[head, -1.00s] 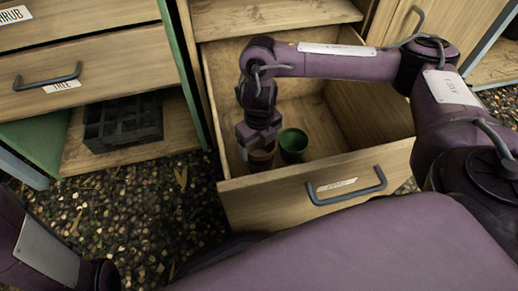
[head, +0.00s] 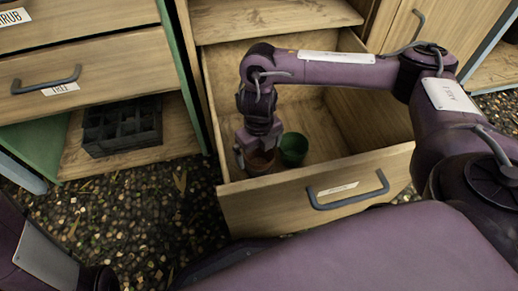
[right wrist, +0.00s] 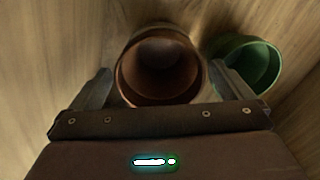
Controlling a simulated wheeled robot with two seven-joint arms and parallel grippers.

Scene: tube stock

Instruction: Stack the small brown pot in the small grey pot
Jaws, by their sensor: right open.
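The brown pot (head: 260,165) stands in the open drawer near its front left corner. The right wrist view shows its round open mouth (right wrist: 160,75). My right gripper (head: 258,148) is over it, jaws open. In the right wrist view the fingers (right wrist: 162,88) are on either side of the brown pot, with the left finger near its wall and the right one between it and a green pot. The green pot (head: 293,148) stands just right of the brown pot and also shows in the right wrist view (right wrist: 247,65). I see no grey pot. My left gripper is out of view.
The open drawer (head: 285,185) has a front panel with a handle (head: 350,192) and side walls close to the pots. Its right and back floor looks clear. A black tray with compartments (head: 122,125) sits on a low shelf at the left.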

